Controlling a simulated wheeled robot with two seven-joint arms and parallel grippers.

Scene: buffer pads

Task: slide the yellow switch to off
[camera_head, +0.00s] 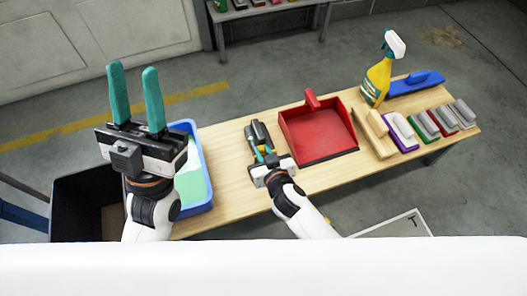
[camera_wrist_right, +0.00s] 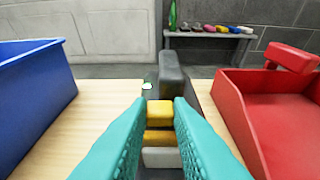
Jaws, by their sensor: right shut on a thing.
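A dark grey device (camera_head: 261,133) lies on the table between the blue tray and the red dustpan. It also shows in the right wrist view (camera_wrist_right: 171,82). The yellow switch (camera_wrist_right: 159,110) shows between the fingers in that view, with a darker yellow part and a pale grey part nearer to the camera. My right gripper (camera_head: 264,152) is low over the near part of the device, its teal fingers shut on the yellow switch; the fingers hide its sides. My left gripper (camera_head: 135,92) is raised at the left, fingers apart and empty.
A blue tray (camera_head: 203,155) stands left of the device. A red dustpan (camera_head: 318,133) is close on its right. A spray bottle (camera_head: 379,80) and several brushes are further right on the wooden table (camera_head: 232,190). A black bin (camera_head: 85,205) stands at the left.

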